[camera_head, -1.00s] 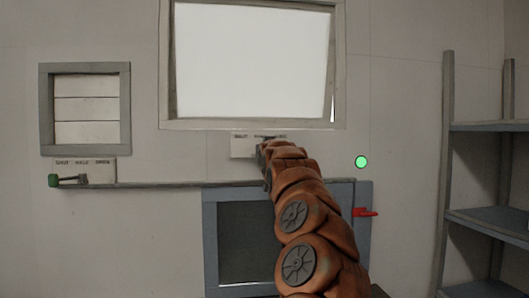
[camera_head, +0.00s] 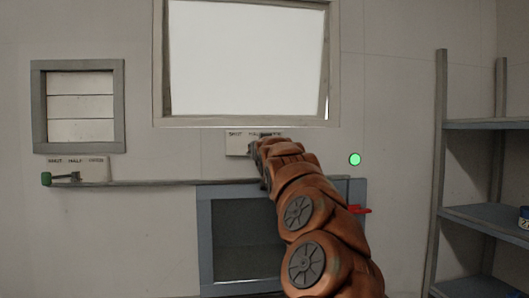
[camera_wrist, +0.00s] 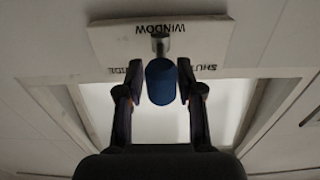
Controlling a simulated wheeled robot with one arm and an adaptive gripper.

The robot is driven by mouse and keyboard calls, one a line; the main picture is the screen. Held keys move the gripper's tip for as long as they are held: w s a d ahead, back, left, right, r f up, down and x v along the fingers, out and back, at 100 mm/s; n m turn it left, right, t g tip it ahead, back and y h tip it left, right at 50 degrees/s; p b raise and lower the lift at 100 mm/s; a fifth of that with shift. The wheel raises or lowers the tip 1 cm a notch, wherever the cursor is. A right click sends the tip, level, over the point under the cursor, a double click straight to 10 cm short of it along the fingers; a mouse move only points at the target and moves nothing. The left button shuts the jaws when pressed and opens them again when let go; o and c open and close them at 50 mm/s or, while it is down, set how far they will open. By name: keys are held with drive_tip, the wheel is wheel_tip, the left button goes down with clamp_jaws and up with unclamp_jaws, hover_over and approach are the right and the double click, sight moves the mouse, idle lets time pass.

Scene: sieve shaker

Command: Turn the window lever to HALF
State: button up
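The window lever has a blue knob (camera_wrist: 161,82) on a short metal stem, mounted on a white label plate (camera_wrist: 120,42). In the wrist view the plate appears upside down, reading WINDOW, with SHUT at the right and an end label at the left. The knob covers the middle between these labels. My gripper (camera_wrist: 160,67) is open, with one finger on each side of the knob and narrow gaps visible. The window (camera_head: 245,60) above has a slightly tilted pane.
A second label plate (camera_head: 92,168) with a green-knobbed lever (camera_head: 47,179) sits below a small slatted vent (camera_head: 80,108) at the left. A red handle (camera_head: 361,210) and a round green light (camera_head: 355,159) are right of my arm. Shelves (camera_head: 480,215) stand at the right.

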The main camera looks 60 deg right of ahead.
drive_tip(key=v, duration=0.9)
drive_tip(key=shift+s+a, duration=0.3)
drive_tip(key=shift+f, duration=0.1)
drive_tip(key=w+a+f+n+y, duration=0.3)
drive_tip(key=w+a+f+y, duration=0.35)
drive_tip(key=a+f, duration=0.65)
drive_tip(key=a+f+n+g+y, duration=0.3)
drive_tip(key=a+f+g, duration=0.1)
drive_tip(key=a+f, duration=1)
drive_tip(key=s+a+f+n+g+y, duration=0.25)
drive_tip(key=s+a+f+g, duration=0.25)
drive_tip(key=s+a+f, duration=0.65)
drive_tip(key=s+a+f+g+y+p, duration=0.1)
drive_tip(key=s+a+f+g, duration=0.4)
drive_tip(key=s, duration=0.8)
drive_tip(key=a+f+n, duration=0.1)
drive_tip(key=a+f, duration=0.1)
drive_tip(key=a, duration=0.2)
drive_tip(key=shift+s+f, duration=0.2)
drive_tip(key=shift+s, duration=0.2)
drive_tip(key=shift+a, duration=0.15)
drive_tip(key=shift+c, duration=0.2)
